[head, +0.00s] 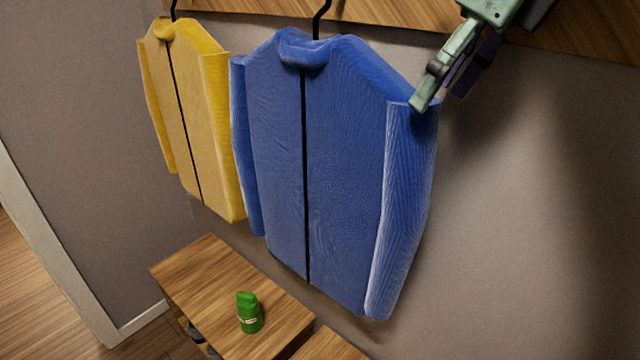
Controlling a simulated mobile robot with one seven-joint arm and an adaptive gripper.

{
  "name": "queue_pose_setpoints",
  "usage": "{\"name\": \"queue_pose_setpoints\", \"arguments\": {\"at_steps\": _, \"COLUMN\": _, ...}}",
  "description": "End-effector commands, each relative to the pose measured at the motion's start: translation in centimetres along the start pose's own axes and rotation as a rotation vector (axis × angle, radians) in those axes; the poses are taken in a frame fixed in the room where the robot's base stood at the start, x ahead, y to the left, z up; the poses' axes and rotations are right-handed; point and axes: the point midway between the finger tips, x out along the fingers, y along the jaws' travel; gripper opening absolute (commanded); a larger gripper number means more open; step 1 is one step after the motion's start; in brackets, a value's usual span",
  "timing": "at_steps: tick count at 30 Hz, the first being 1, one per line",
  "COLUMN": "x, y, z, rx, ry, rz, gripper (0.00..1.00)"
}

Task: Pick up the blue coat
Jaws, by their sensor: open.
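The blue coat (275,160) hangs from a black hook on the wooden wall board, in the middle of the head view. It has a dark line down its front and a sleeve at each side. My gripper (436,102) is at the upper right, at the coat's right shoulder near the top of the right sleeve. One green finger overlaps the shoulder edge in the picture; I cannot tell whether it touches. The gripper is open, and I see nothing held in it.
A yellow coat (188,120) hangs to the left of the blue one. Below stands a wooden bench or cabinet (205,275) with a green bottle (249,314) on top. The wall to the right of the blue coat is bare.

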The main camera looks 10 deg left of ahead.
Motion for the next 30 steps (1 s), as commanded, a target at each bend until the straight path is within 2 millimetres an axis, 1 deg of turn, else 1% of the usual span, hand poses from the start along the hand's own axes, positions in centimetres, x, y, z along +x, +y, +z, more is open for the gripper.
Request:
{"name": "queue_pose_setpoints", "arguments": {"at_steps": 1, "x": 0.4, "y": 0.1, "z": 1.2, "rx": -0.004, "ry": 0.003, "rz": 0.000, "gripper": 0.70}}
{"name": "queue_pose_setpoints", "arguments": {"at_steps": 6, "x": 1.8, "y": 0.1, "z": 4.4, "rx": -0.003, "ry": 0.002, "rz": 0.000, "gripper": 0.70}}
{"name": "queue_pose_setpoints", "arguments": {"at_steps": 10, "x": 2.5, "y": 0.0, "z": 6.0, "rx": -0.001, "ry": 0.001, "rz": 0.000, "gripper": 0.70}}
{"name": "queue_pose_setpoints", "arguments": {"at_steps": 16, "x": 3.0, "y": 0.0, "z": 7.2, "rx": -0.001, "ry": 0.000, "rz": 0.000, "gripper": 0.70}}
{"name": "queue_pose_setpoints", "arguments": {"at_steps": 18, "x": 3.3, "y": 0.1, "z": 8.0, "rx": -0.002, "ry": 0.001, "rz": 0.000, "gripper": 0.70}}
{"name": "queue_pose_setpoints", "arguments": {"at_steps": 24, "x": 6.8, "y": 0.0, "z": 7.7, "rx": 0.000, "ry": 0.002, "rz": 0.001, "gripper": 0.70}}
{"name": "queue_pose_setpoints", "arguments": {"at_steps": 27, "x": 7.8, "y": 0.0, "z": 7.7, "rx": 0.000, "ry": 0.001, "rz": 0.000, "gripper": 0.70}}
{"name": "queue_pose_setpoints", "arguments": {"at_steps": 30, "x": 8.2, "y": 0.0, "z": 7.7, "rx": 0.000, "ry": 0.000, "rz": 0.000, "gripper": 0.70}}
